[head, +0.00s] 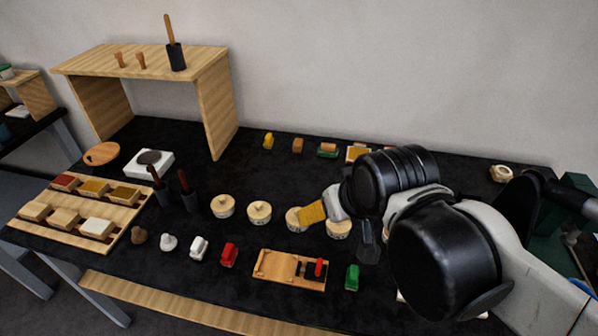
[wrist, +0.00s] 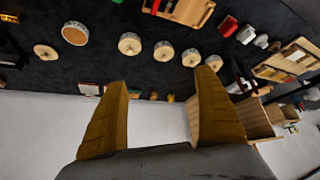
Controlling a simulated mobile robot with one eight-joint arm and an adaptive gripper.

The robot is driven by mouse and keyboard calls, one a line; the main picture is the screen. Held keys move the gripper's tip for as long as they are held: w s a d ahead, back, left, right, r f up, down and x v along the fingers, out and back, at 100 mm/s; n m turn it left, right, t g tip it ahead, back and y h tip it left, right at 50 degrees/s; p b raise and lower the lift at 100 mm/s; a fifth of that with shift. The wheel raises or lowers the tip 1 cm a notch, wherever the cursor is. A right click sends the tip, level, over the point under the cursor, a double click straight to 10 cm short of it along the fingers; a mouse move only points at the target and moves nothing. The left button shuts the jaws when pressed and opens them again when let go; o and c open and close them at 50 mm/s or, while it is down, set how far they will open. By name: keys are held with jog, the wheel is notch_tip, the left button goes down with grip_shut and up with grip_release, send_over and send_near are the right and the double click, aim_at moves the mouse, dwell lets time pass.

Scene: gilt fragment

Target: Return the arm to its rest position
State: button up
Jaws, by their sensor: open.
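My gripper (head: 314,212) shows in the head view over the right middle of the black table (head: 180,258), with my black and white arm reaching in from the right. One gold-coloured finger shows there, overlapping a round wooden-lidded pot (head: 294,222) in the picture. In the wrist view my gripper (wrist: 164,92) has both gold fingers spread wide, with nothing between them but the view of table and wall. It appears to be above the table, apart from the pots. My arm hides part of the table's right side.
A wooden shelf (head: 145,58) stands at the back left. A sectioned wooden tray (head: 128,217) holds coloured blocks. A wooden board (head: 268,263), a red piece (head: 228,254) and a green piece (head: 352,277) lie at the front. Small items line the back. Bare table shows between the rows.

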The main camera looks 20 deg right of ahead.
jog(key=shift+s+a+f, duration=0.3)
jog(key=shift+s+a, duration=0.2)
jog(key=shift+a, duration=0.2)
notch_tip(320, 180, down, 3)
jog(key=b, duration=0.2)
jog(key=shift+r+b, duration=0.1)
jog(key=shift+b, duration=0.25)
dwell(0.4)
